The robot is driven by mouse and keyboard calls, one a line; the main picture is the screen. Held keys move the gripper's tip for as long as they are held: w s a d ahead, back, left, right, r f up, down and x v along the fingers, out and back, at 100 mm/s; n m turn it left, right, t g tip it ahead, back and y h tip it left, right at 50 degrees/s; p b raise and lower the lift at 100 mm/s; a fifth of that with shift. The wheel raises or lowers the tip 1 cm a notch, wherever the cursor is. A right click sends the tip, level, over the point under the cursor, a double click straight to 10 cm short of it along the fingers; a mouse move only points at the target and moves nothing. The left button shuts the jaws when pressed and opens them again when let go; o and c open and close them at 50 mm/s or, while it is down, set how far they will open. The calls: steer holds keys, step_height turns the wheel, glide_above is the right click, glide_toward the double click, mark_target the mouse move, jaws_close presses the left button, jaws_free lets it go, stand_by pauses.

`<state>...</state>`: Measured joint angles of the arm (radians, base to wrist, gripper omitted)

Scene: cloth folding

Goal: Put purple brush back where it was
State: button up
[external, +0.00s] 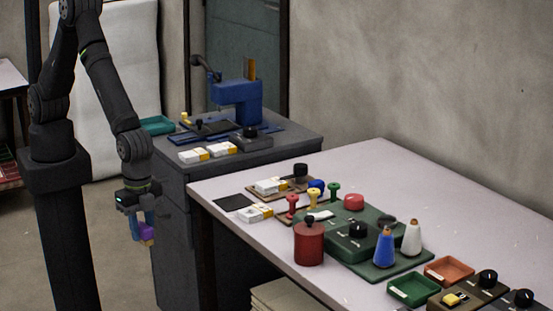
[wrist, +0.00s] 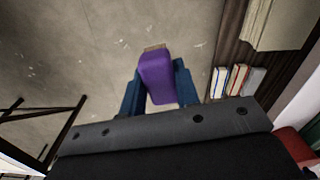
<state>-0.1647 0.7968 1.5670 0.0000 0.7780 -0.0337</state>
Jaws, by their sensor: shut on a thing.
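My gripper (external: 143,222) is at the left of the external view, off the table's left end and lower than the tabletop. It is shut on a purple brush (external: 147,234), which hangs below the wrist. In the wrist view the purple brush (wrist: 158,75) sits between the two blue fingers of my gripper (wrist: 158,88), with a tan tip at its far end. Bare floor shows beyond it.
The pale table (external: 385,165) holds a red canister (external: 309,245), a green board (external: 336,238) with blue and white cones, and small trays. A grey cabinet (external: 180,190) with a blue machine (external: 238,100) stands behind. Books (wrist: 237,80) show at right in the wrist view.

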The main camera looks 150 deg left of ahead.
steer(key=a+r+n, duration=0.2)
steer(key=a+r, duration=0.1)
steer(key=a, duration=0.7)
steer(key=a+r+n, duration=0.2)
steer(key=a+r, duration=0.1)
steer(key=a, duration=0.8)
steer(key=a+r+n, duration=0.3)
steer(key=a, duration=0.7)
steer(key=s+a+f, duration=0.1)
steer(key=a+f, duration=0.1)
steer(key=a, duration=0.1)
steer(key=s+a+f, duration=0.1)
steer(key=a+f, duration=0.1)
steer(key=a, duration=0.2)
steer(key=s+a+f, duration=0.1)
steer(key=a+f, duration=0.1)
steer(key=a, duration=0.2)
steer(key=shift+f, duration=0.35)
steer(key=shift+s+a+f, duration=0.1)
steer(key=shift+a+f, duration=0.25)
steer(key=shift+f, duration=1.8)
steer(key=shift+f, duration=0.1)
steer(key=o, duration=0.9)
